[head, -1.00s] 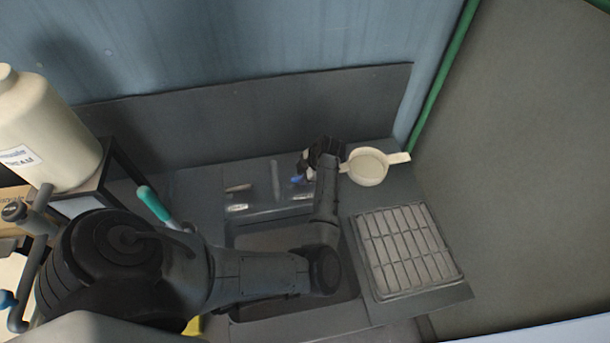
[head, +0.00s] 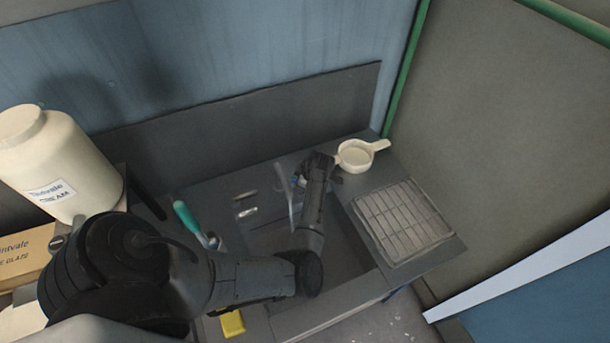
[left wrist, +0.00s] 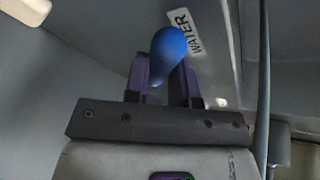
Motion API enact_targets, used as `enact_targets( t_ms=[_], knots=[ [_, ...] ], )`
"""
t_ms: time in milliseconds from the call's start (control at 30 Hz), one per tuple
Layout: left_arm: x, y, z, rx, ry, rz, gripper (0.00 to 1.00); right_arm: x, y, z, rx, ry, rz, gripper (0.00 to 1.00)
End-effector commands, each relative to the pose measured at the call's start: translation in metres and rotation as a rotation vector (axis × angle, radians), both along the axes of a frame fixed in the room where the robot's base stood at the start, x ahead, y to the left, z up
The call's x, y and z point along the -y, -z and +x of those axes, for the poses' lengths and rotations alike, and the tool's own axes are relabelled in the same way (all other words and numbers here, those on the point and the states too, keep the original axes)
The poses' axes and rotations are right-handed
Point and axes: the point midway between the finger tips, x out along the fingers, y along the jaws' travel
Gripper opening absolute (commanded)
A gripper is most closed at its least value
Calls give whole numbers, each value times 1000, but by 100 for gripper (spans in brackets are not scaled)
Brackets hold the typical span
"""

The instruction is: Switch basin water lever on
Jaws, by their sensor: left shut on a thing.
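The basin water lever has a blue knob, which shows in the left wrist view (left wrist: 168,50) between the two fingers. My left gripper (left wrist: 165,80) is shut on the lever. In the head view my left arm reaches in from the left over the sink, and my left gripper (head: 302,181) is at the sink's back edge. A white label reading WATER (left wrist: 184,30) is next to the knob. The sink basin (head: 345,245) is partly hidden by my arm. My right gripper is out of view.
A cream strainer or pan (head: 356,157) stands behind and right of the gripper. A drying rack (head: 403,222) lies right of the basin. A teal-handled tool (head: 187,217) stands at the left, with a large cream jar (head: 58,165) and a yellow object (head: 233,323) nearby.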

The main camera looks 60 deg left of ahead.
Motion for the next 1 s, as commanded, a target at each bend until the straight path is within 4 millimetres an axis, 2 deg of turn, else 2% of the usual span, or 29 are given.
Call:
enact_targets(
  t_ms=[33, 100, 400, 1000],
  knots=[
    [0, -7, -4, -2, 32, 1, 0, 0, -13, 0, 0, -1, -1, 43],
    [0, -6, -8, -2, 79, 1, 0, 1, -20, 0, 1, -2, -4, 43],
    [2, -4, -14, -1, 235, 2, 0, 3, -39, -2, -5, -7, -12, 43],
    [3, -1, -16, 2, 306, 3, 0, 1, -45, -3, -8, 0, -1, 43]
  ],
)
